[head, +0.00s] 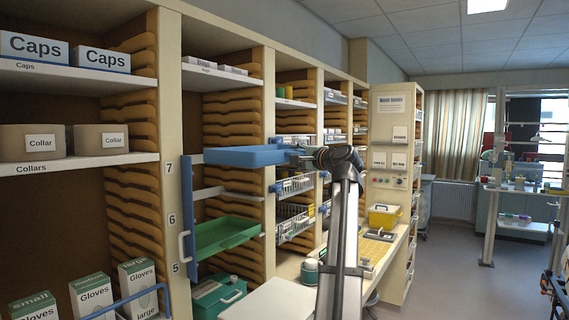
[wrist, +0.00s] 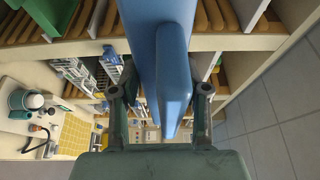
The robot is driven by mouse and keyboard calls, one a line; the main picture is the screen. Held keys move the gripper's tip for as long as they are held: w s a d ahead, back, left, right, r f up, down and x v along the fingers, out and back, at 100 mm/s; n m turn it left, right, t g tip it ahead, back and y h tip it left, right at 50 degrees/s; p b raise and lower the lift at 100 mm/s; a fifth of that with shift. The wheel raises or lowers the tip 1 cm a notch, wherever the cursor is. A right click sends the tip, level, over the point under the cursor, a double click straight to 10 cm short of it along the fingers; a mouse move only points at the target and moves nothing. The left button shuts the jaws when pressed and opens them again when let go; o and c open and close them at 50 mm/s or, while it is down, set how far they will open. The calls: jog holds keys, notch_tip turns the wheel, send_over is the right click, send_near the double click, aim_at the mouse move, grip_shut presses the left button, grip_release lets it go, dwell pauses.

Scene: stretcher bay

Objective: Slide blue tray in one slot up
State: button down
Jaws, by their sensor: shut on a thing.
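The blue tray (head: 243,156) is level at about the height of label 7, in front of the second shelf bay from the left. My gripper (head: 303,153) is at its right end and shut on it. In the wrist view the blue tray (wrist: 140,35) runs up and away, with its blue front part (wrist: 174,70) between the two fingers of my gripper (wrist: 160,92). Whether the tray's far edges rest on the wooden runners (head: 230,117) cannot be told. The exact finger contact is partly hidden.
A green tray (head: 222,236) sticks out lower in the same bay, between labels 6 and 5. A blue upright bar with a pale handle (head: 186,240) stands left of it. Wire baskets (head: 293,186) fill the bays to the right. A counter (head: 285,295) lies below.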

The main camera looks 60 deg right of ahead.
jog(key=shift+w+a+r+y, duration=0.15)
jog(key=shift+w+a, duration=0.15)
jog(key=shift+w, duration=0.15)
jog(key=shift+w+a+y, duration=0.15)
jog(key=shift+w+a, duration=0.1)
jog(key=shift+w, duration=0.15)
jog(key=shift+w+d, duration=0.15)
jog(key=shift+w, duration=0.45)
jog(key=shift+w+f, duration=0.15)
jog(key=shift+w, duration=3)
jog(key=shift+w+f, duration=0.1)
jog(key=shift+w, duration=3.05)
jog(key=w, duration=1.3)
jog(key=shift+f, duration=0.4)
jog(key=shift+w, duration=0.4)
jog(key=shift+f+b, duration=0.45)
jog(key=shift+f, duration=0.6)
jog(key=shift+c, duration=2.4)
grip_release()
